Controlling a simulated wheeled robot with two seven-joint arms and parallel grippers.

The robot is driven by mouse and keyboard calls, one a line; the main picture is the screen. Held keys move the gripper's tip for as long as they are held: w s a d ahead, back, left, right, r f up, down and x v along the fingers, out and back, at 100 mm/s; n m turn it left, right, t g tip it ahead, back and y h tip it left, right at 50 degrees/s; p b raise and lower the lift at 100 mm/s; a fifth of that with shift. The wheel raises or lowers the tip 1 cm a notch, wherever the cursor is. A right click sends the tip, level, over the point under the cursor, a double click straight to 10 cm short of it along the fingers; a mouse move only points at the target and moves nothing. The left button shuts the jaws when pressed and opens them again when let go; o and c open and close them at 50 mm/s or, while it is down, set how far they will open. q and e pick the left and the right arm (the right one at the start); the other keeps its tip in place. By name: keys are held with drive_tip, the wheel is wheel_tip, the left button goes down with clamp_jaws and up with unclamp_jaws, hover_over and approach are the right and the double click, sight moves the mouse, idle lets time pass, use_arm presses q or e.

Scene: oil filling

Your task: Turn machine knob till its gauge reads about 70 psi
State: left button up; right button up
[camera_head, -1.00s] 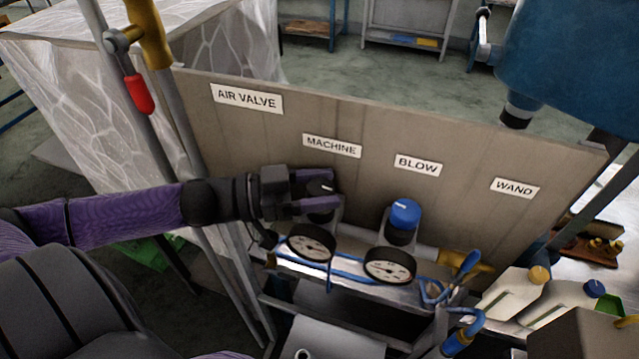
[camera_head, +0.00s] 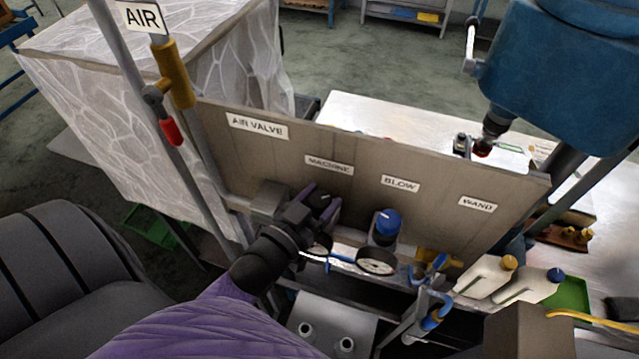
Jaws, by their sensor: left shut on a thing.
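The machine knob (camera_head: 318,198) is black and sits under the MACHINE label (camera_head: 329,165) on the grey-brown panel (camera_head: 250,165). My left gripper (camera_head: 322,204) is shut on this knob, with a finger on each side of it. The machine gauge (camera_head: 318,246) below is mostly hidden behind my left gripper and wrist, so its reading cannot be seen. My right gripper is not in view.
A blue knob (camera_head: 387,222) and its round gauge (camera_head: 377,261) stand to the right under BLOW (camera_head: 399,184). Blue hoses, a brass valve and white jugs (camera_head: 484,276) are further right. A red-handled air valve (camera_head: 171,132) is at left. A blue machine (camera_head: 565,75) hangs upper right.

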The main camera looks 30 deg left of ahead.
use_arm(q)
drive_tip(key=shift+n+y+p, duration=0.4)
drive_tip(key=shift+n+y, duration=0.7)
drive_tip(key=shift+y, duration=0.9)
drive_tip(key=o, duration=1)
drive_tip(key=s+d+b, duration=0.1)
drive_tip(key=s, duration=0.8)
drive_tip(key=shift+s+d+b, duration=0.3)
drive_tip(key=shift+s+b, duration=0.1)
